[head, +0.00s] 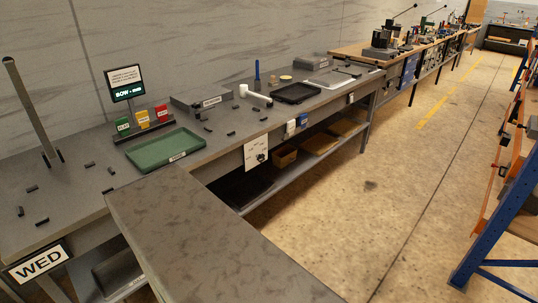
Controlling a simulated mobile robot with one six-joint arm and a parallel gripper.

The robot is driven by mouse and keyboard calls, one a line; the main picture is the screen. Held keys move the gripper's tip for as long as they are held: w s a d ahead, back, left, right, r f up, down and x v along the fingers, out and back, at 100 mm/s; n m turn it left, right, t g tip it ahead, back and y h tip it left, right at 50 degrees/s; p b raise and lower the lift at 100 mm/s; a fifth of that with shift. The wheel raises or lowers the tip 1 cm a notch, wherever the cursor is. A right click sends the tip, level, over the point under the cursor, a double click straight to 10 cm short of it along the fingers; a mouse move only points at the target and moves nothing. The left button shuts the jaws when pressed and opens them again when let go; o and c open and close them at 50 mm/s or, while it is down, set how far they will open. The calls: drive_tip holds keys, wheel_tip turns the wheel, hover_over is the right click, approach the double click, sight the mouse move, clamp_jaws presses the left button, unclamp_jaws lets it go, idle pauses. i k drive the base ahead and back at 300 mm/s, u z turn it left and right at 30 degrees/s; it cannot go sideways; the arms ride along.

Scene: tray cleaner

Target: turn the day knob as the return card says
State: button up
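A white panel (257,153) hangs on the front edge of the long grey bench and bears a small dark round part (262,157). It may be the day knob, but its marks and setting are too small to read. A dark sign (123,82) stands at the back of the bench with small pale text and a lit green line, mostly unreadable. I cannot tell which thing is the return card. A white plate reading "WED" (38,262) is on the bench front at lower left. My gripper is not in view.
A green tray (165,149), coloured blocks (143,118), a black tray (296,93) and small dark pieces lie on the bench. A grey post (33,108) rises at left. A dark grey surface (200,240) fills the foreground. The floor (390,170) right of the bench is clear; blue-orange racks stand beyond.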

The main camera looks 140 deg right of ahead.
sight(261, 157)
drive_tip(key=z, duration=0.05)
drive_tip(key=k, duration=1.25)
drive_tip(key=u, duration=0.85)
drive_tip(key=k, duration=0.15)
drive_tip(key=z, duration=2.95)
drive_tip(key=i, duration=0.4)
drive_tip(key=z, duration=0.1)
